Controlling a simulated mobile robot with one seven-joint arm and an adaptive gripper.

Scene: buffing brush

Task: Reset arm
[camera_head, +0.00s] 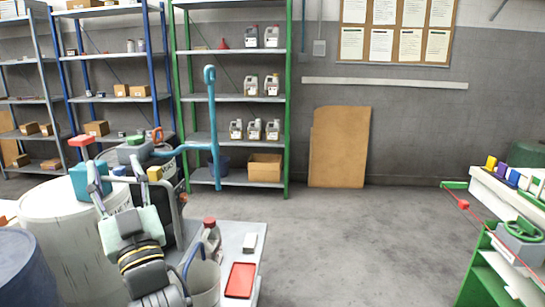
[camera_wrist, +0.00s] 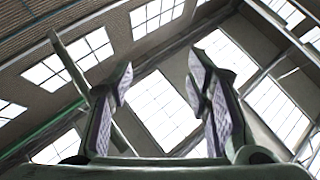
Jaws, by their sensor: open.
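My gripper (camera_head: 115,168) is at the left in the head view, raised in front of a white drum, with its fingers pointing up. In the wrist view my gripper (camera_wrist: 160,82) has its two padded fingers wide apart. Nothing is between them, only the ceiling and its bright windows behind. My gripper is open and empty. No buffing brush can be made out for certain.
A white drum (camera_head: 60,235) and a dark blue drum (camera_head: 25,275) stand at the left. A low grey table (camera_head: 240,232) holds a red tray (camera_head: 240,280). Shelves (camera_head: 235,98) line the back wall. A green-and-white bench (camera_head: 490,265) stands right. The middle floor is clear.

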